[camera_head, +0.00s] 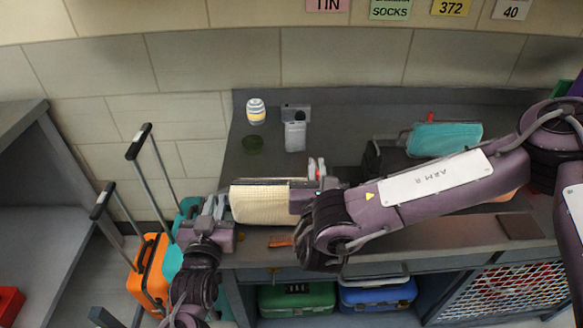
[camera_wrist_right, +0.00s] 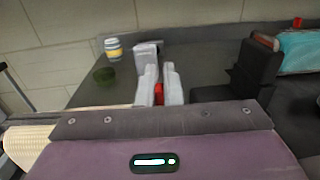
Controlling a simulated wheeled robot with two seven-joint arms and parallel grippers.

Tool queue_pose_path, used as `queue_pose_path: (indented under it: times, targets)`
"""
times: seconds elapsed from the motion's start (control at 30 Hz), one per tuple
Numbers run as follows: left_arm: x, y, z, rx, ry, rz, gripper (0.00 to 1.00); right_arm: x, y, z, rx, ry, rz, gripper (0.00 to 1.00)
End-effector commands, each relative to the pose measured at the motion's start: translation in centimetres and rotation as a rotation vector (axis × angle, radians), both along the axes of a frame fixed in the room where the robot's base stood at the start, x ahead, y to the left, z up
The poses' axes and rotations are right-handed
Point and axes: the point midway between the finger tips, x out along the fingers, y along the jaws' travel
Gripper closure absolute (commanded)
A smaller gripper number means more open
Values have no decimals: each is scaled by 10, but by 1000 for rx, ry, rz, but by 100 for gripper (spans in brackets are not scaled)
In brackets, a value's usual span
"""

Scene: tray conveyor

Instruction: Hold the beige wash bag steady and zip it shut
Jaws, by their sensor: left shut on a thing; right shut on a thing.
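The beige wash bag (camera_head: 262,206) lies on the grey counter in the head view, with a dark zip edge along its top. My left gripper (camera_head: 222,205) is shut on the bag's left end. My right gripper (camera_head: 316,168) is at the bag's top right end, its arm crossing in front. In the right wrist view, its pale fingers (camera_wrist_right: 160,84) are shut on a small red piece, apparently the zip pull (camera_wrist_right: 158,94). The bag's beige side (camera_wrist_right: 25,145) shows at lower left there. My right arm hides the bag's right end, and the zip's opening cannot be made out.
A yellow-and-white jar (camera_head: 256,111), a dark green round item (camera_head: 252,143) and a pale grey box-like item (camera_head: 295,136) stand behind the bag. A teal item (camera_head: 445,138) lies at the right. An orange item (camera_head: 280,241) lies near the front edge. Suitcases stand at left.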

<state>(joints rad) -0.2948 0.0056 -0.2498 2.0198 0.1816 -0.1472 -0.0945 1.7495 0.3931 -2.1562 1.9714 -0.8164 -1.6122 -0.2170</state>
Motion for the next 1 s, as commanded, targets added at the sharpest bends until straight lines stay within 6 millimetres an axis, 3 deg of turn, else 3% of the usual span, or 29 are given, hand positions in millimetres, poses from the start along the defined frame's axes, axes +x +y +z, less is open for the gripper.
queue_pose_path:
  times: [0.13, 0.47, 0.67, 1.0]
  targets:
    - [0, 1, -1, 0, 1, 2, 100, -1, -11, 0, -1, 1, -3, 100]
    - [0, 3, -1, 1, 1, 7, 100, -1, -13, 0, 0, 2, -4, 100]
    - [0, 3, 0, 1, 1, 6, 100, -1, -13, 0, 0, 2, -4, 71]
    - [0, 1, 0, 1, 1, 2, 100, -1, -12, 4, 2, 2, -2, 71]
